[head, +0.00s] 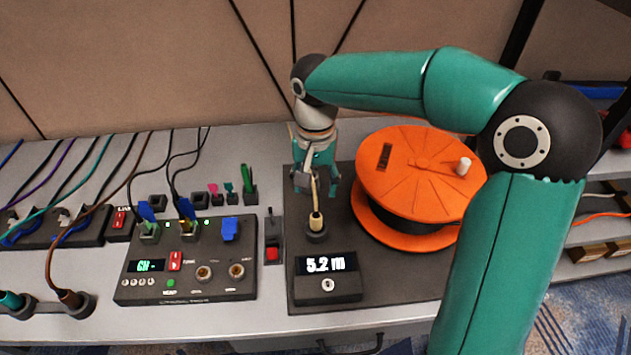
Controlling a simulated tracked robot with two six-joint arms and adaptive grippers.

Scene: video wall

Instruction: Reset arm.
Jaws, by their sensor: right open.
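My right arm comes in from the right and arches over an orange cable reel. My right gripper (316,188) points down above the dark board of the reel station, to the left of the reel. Its jaws are open. A small pale, upright piece (316,220) stands in a dark round base just below the fingers; whether they touch it I cannot tell. My left gripper does not show.
The orange reel (415,175) stands close to my right forearm. A display box (327,278) reading 5.2 m sits in front. A control box (187,262) with plugged cables and a red switch (272,253) stand to the left. A shelf (600,245) is at the right.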

